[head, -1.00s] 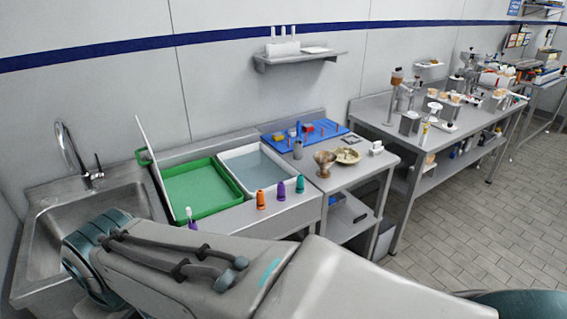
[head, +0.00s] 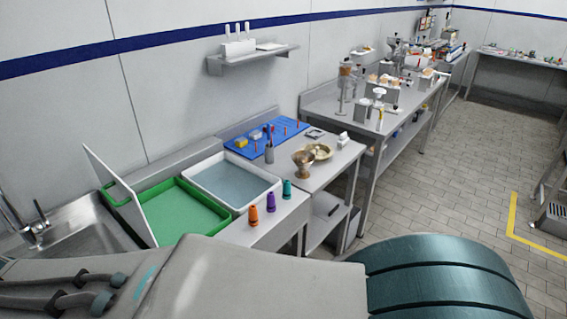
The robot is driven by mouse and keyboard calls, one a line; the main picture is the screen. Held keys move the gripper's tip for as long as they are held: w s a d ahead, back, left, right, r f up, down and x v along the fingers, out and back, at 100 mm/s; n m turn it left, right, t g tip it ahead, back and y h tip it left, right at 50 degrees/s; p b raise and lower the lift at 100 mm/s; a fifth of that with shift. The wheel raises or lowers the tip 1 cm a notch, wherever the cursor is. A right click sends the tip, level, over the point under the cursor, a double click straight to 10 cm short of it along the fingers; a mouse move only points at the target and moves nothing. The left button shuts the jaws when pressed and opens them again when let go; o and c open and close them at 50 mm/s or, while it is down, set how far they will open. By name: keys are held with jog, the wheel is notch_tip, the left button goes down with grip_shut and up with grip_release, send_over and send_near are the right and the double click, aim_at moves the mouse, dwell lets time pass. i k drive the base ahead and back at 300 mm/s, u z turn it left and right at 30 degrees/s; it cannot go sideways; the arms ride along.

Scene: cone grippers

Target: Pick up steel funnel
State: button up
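A bronze-grey, goblet-shaped metal piece, perhaps the steel funnel (head: 303,163), stands near the front edge of the small steel table in the head view. Its wide mouth faces up. A shallow tan bowl (head: 319,152) sits right behind it. My arm crosses the bottom of the view, but my gripper is out of the picture.
Orange (head: 253,215), purple (head: 271,202) and teal (head: 287,189) cones stand in front of the white water basin (head: 268,182). A green tray (head: 215,218) is to its left. A blue pegged mat (head: 286,133) lies behind.

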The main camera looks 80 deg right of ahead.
aim_at(303, 159)
jog(key=z, duration=2.9)
jog(key=i, duration=0.5)
jog(key=z, duration=0.05)
jog(key=k, duration=0.5)
jog(key=u, duration=2.4)
jog(key=k, duration=0.65)
jog(key=z, duration=0.95)
